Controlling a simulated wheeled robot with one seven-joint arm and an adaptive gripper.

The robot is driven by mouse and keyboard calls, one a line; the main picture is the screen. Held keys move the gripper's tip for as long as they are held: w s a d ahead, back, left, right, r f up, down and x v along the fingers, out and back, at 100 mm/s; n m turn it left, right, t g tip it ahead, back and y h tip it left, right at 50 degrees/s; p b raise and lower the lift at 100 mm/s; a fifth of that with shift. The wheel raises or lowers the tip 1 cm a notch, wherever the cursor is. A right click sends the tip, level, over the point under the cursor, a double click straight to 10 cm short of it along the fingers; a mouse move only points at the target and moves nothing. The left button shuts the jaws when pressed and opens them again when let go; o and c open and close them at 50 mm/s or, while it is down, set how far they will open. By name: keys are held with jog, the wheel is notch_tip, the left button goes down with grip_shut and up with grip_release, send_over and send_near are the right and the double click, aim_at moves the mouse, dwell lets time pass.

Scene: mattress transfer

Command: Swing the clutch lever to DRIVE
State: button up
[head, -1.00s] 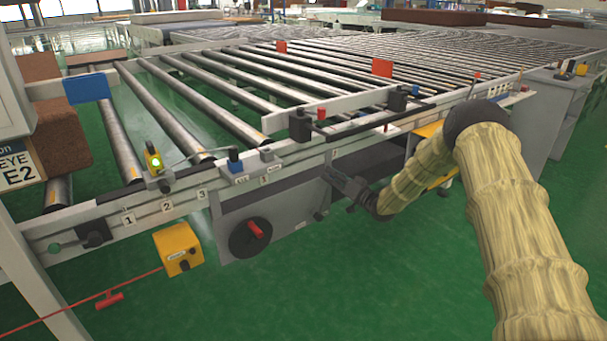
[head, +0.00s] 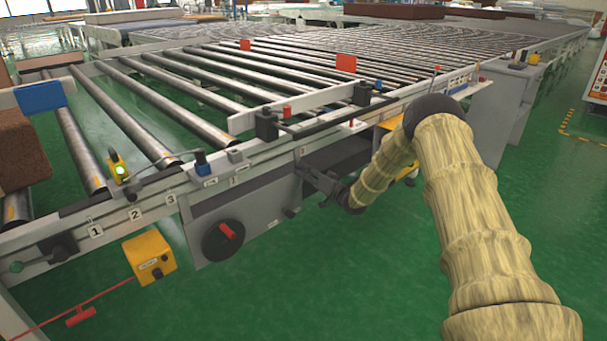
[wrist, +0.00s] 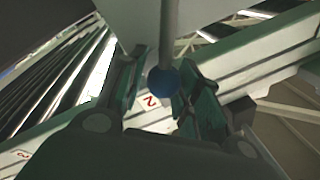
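A rod with a blue ball knob (wrist: 163,81) shows in the wrist view; I take it to be the clutch lever. The knob sits between the two fingers of my gripper (wrist: 160,95), which stand apart on either side of it. I cannot tell whether either finger touches it. A white plate with a red letter (wrist: 150,102) lies just behind the knob. In the head view my gripper (head: 312,178) is at the conveyor's front rail, and the lever cannot be made out there. No readable DRIVE mark shows.
The roller conveyor (head: 190,183) runs across the view. A black dial with a red handle (head: 227,232) and a yellow box (head: 149,257) with a red pull cord are left of my gripper. Green floor in front is clear.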

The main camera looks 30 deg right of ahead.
jog(key=shift+o, duration=1.2)
jog(key=shift+d, duration=0.2)
jog(key=shift+a+f, duration=0.1)
jog(key=shift+a, duration=0.05)
jog(key=shift+s, duration=0.1)
jog(key=v, duration=1.2)
jog(key=shift+a, duration=0.1)
